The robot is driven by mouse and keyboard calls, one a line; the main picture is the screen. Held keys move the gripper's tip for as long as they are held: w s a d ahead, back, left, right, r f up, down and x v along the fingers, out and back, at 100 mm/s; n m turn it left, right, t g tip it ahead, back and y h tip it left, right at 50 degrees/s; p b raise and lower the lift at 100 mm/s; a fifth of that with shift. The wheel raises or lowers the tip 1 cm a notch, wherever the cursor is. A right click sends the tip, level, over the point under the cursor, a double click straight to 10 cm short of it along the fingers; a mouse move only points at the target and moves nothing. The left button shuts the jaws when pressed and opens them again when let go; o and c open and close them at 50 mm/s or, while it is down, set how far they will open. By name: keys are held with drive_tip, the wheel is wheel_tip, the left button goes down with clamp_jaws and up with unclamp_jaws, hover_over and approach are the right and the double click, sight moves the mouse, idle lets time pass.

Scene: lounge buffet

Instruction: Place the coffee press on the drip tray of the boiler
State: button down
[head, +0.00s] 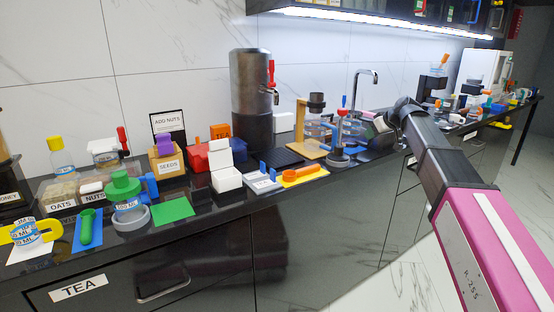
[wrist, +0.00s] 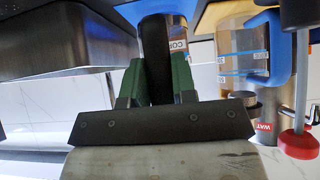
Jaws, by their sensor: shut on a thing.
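The boiler (head: 250,98) is a tall dark steel cylinder with a red-handled tap at the back of the counter. Its flat black drip tray (head: 281,157) lies in front and looks empty. In the wrist view my gripper's green fingers (wrist: 157,82) are shut on a black handle with a partly hidden white label. I cannot tell whether the press is lifted.
A wooden stand (head: 304,128) rises between tray and press. A yellow strip (head: 304,174) and a white-and-blue item (head: 263,181) lie at the front edge. A white box (head: 226,178) and red box (head: 212,155) stand left. A faucet (head: 364,84) is behind.

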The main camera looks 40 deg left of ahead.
drive_tip(key=shift+r, duration=0.15)
drive_tip(key=shift+r, duration=2.35)
